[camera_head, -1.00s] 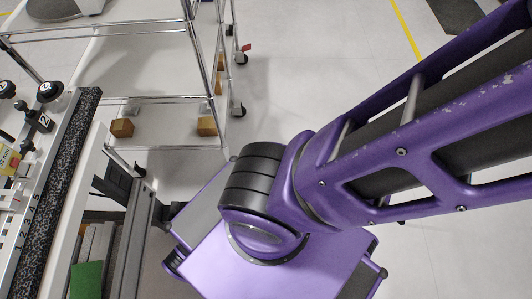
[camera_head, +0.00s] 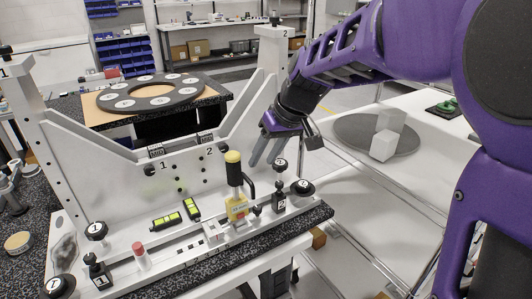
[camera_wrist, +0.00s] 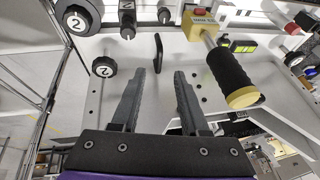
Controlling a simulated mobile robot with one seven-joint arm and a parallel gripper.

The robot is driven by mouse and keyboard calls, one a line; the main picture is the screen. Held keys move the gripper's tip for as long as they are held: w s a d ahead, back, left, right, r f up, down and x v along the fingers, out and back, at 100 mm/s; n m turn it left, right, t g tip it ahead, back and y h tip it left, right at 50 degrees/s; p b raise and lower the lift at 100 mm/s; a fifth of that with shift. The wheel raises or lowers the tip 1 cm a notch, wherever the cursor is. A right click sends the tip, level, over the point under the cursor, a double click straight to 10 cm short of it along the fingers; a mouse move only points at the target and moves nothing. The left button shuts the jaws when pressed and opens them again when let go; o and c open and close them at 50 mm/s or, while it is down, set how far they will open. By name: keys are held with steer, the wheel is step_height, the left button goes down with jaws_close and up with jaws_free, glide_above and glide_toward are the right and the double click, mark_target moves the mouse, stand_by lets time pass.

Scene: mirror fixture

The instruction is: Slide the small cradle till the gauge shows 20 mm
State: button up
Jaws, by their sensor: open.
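A yellow block (camera_head: 237,207) with a small label sits on the fixture's front rail. A black handle with a yellow end (camera_head: 234,170) rises from it. Both show in the wrist view, the block (camera_wrist: 200,25) at the top and the handle (camera_wrist: 232,72) right of my fingers. A small white block (camera_head: 213,231) is beside the yellow block on the rail; I cannot tell which part is the small cradle. The gauge reading is too small to read. My gripper (camera_head: 266,150) is open and empty, apart from the handle, above the right side of the fixture. In the wrist view its fingers (camera_wrist: 157,80) are spread.
Black knobs marked 2 (camera_head: 302,188) stand at the rail's right end, and knobs marked 1 (camera_head: 96,230) at its left. Two green-yellow levels (camera_head: 166,221) lie near the middle. A red-topped post (camera_head: 140,255) is at the left. A dark round plate (camera_head: 375,135) lies right.

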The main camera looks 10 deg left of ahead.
mark_target(250, 181)
steer(key=x, duration=0.7)
steer(key=shift+w+a+f, duration=0.1)
steer(key=shift+a+f, duration=0.05)
steer(key=shift+f, duration=0.2)
jaws_close()
stand_by(1.0)
